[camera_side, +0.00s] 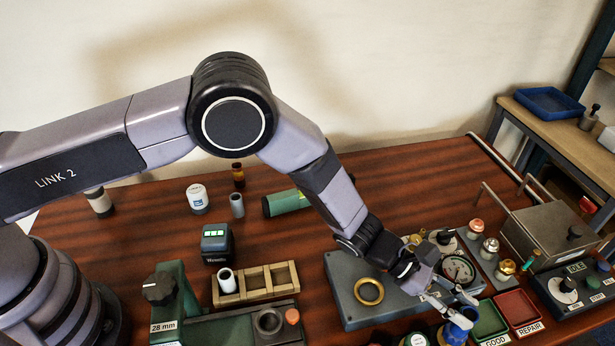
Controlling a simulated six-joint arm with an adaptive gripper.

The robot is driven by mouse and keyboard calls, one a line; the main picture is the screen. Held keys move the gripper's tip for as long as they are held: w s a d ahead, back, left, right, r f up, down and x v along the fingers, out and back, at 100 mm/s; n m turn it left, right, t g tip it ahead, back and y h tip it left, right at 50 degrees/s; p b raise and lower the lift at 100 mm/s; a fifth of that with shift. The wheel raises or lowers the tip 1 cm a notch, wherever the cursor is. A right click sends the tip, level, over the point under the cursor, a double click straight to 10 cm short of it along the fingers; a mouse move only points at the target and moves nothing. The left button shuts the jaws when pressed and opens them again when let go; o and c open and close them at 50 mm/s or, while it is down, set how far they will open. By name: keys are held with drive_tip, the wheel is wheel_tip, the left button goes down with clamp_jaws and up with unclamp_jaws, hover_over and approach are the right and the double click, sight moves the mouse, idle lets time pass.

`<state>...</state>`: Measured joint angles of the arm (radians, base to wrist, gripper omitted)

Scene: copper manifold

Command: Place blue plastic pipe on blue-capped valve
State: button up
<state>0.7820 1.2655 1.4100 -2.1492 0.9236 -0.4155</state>
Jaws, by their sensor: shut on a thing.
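My gripper (452,302) is at the lower right, beyond the right end of the grey manifold plate, with its fingers pointing down and to the right. It is shut on a blue piece, which I take to be the blue plastic pipe (456,330), at its fingertips near the bottom edge of the picture. The fingers partly cover the blue piece, and its lower end is hard to make out. I cannot make out a separate blue-capped valve; my wrist and gripper hide part of the plate.
The grey plate (350,298) carries a brass ring (369,291) and a gauge (458,269). Green (488,321) and red (517,309) trays stand close right of my gripper. A wooden rack (256,283) is left.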

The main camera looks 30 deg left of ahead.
drive_tip(key=o, duration=0.9)
drive_tip(key=shift+a+r, duration=0.1)
drive_tip(key=shift+r, duration=0.1)
drive_tip(key=v, duration=1.2)
drive_tip(key=s+a+r+m+g+y, duration=0.1)
drive_tip(key=s+a+r+m+y, duration=0.15)
drive_tip(key=a+r+m, duration=0.55)
drive_tip(key=s+a+r+m+g+y, duration=0.1)
drive_tip(key=s+a+r+m, duration=0.15)
drive_tip(key=a+r, duration=0.7)
drive_tip(key=s+a+r+m+t+y, duration=0.2)
drive_tip(key=s+a, duration=0.3)
drive_tip(key=a, duration=0.3)
drive_tip(key=s+a+r+m+t+y, duration=0.3)
drive_tip(key=s+a+r+y, duration=0.1)
drive_tip(key=a, duration=0.4)
drive_tip(key=s+a+r+m+t+y, duration=0.2)
drive_tip(key=s+a, duration=0.4)
drive_tip(key=a, duration=0.3)
drive_tip(key=shift+s+r+t+y, duration=0.3)
drive_tip(key=shift+r+y, duration=0.55)
drive_tip(key=shift+y, duration=0.4)
drive_tip(key=shift+d+m, duration=0.1)
drive_tip(key=shift+m, duration=0.15)
